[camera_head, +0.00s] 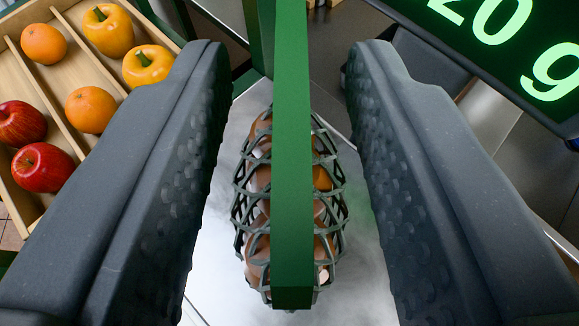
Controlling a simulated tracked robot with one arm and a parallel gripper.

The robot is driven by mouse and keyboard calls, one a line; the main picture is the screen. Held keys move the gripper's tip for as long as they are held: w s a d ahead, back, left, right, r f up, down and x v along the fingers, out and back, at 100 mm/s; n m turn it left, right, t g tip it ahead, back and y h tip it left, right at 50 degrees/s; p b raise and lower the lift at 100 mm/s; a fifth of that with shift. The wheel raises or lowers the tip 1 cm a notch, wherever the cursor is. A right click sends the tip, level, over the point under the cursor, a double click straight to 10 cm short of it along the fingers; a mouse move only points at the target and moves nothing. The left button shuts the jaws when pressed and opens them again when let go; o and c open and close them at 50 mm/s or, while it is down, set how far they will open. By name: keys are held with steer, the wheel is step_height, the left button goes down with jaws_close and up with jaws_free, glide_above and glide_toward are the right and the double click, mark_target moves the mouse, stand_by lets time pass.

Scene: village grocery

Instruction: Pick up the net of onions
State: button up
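The net of onions (257,215) is a dark mesh with brown onions in it. It lies lengthwise in the middle of the view on a shiny metal surface (212,250). A green bar (292,150) runs over it from the top and hides its middle strip. My gripper (287,60) is open, with one dark finger on the left and one on the right. The net shows between the fingers, with a gap on both sides. I cannot tell how far below the fingertips it lies.
A wooden divided crate (60,97) at the upper left holds yellow peppers (107,30), oranges (90,109) and red apples (42,167). A black display (500,60) with green digits is at the upper right. Another green post (255,35) stands beside the bar.

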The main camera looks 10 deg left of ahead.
steer(key=shift+w+f, duration=0.1)
steer(key=shift+w, duration=0.15)
jaws_close()
stand_by(1.4)
